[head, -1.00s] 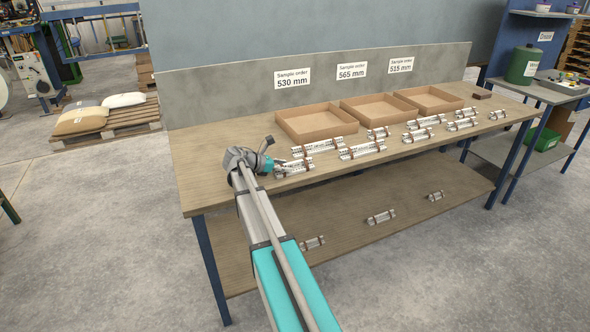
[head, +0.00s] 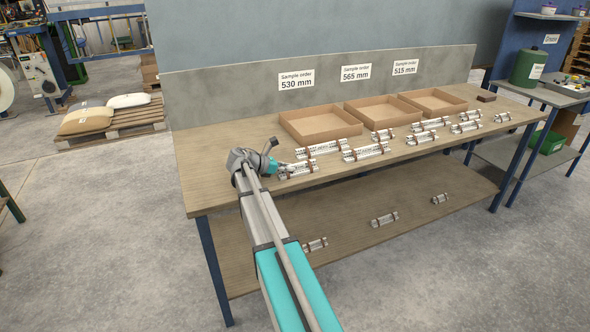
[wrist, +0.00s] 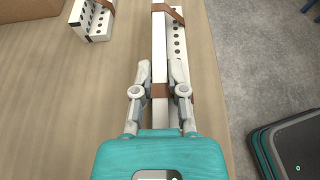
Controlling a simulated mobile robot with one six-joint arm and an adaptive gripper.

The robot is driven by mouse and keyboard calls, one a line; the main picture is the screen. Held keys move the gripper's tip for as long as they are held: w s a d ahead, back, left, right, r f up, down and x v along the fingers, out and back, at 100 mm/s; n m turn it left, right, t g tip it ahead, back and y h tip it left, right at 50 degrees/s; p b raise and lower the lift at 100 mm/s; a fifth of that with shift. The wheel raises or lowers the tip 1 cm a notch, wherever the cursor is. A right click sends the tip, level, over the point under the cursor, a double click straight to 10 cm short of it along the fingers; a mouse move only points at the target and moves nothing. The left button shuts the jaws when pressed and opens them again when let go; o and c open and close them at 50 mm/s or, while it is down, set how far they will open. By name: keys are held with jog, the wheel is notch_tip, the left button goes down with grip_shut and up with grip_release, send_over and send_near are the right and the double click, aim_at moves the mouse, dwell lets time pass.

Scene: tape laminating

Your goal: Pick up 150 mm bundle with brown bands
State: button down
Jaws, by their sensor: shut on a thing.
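My gripper (head: 279,168) is at the left front part of the table, at the left end of a pale perforated bundle (head: 299,169) with brown bands. In the wrist view my gripper (wrist: 161,85) has one finger on each side of the bundle (wrist: 178,42) and is shut on it near a brown band. A second brown band crosses the bundle farther up. The bundle lies along the front edge of the table. Its length cannot be read, and its near end is partly hidden by my gripper.
Several similar bundles lie to the right, including one just behind (head: 320,149). Three cardboard trays stand at the back, the nearest at left (head: 290,118), under order signs. More bundles lie on the lower shelf (head: 350,210). The left tabletop (head: 205,150) is clear.

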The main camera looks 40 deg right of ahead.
jog(key=shift+r, duration=0.1)
notch_tip(320, 180, up, 3)
jog(key=p, duration=0.3)
jog(key=shift+f, duration=0.2)
jog(key=s+d+r+p, duration=0.7)
jog(key=s+r+p, duration=0.3)
jog(key=s, duration=0.1)
jog(key=shift+s+d, duration=0.25)
jog(key=shift+s, duration=0.15)
jog(key=shift+r, duration=0.1)
jog(key=shift+r, duration=0.15)
